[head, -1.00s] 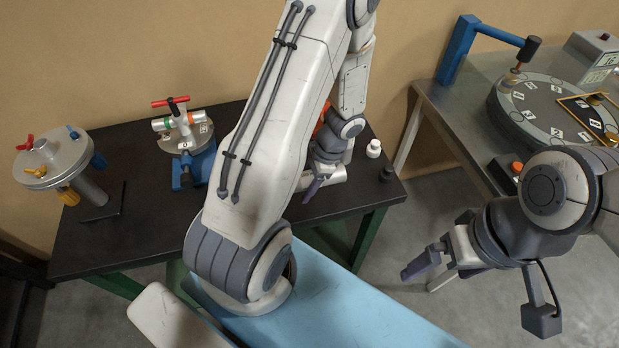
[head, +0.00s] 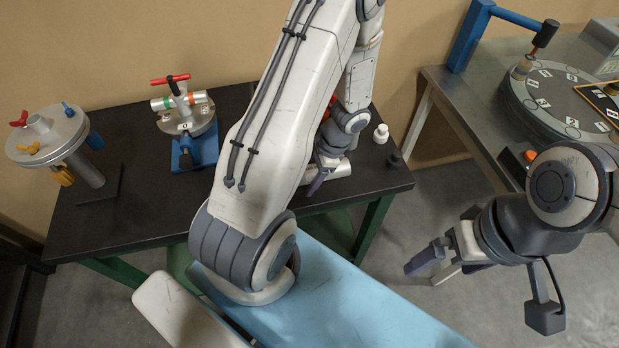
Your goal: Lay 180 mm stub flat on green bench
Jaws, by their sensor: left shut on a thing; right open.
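My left gripper (head: 322,176) is over the right part of the black-topped bench with green legs (head: 260,185), partly hidden behind my own arm. It is shut on a pale grey tube, seemingly the stub (head: 343,169), whose right end shows beside the fingers. The tube looks roughly level and close to the bench top; I cannot tell whether it touches. My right gripper (head: 440,264) is open and empty, in front of the bench's right end, over the floor.
A blue-based clamp fixture (head: 200,150) with a red handle and a grey disc stand (head: 50,138) are on the bench's left. A white bottle (head: 381,134) and a small black knob (head: 395,159) sit at its right edge. A metal table (head: 462,100) with a round dial is at right.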

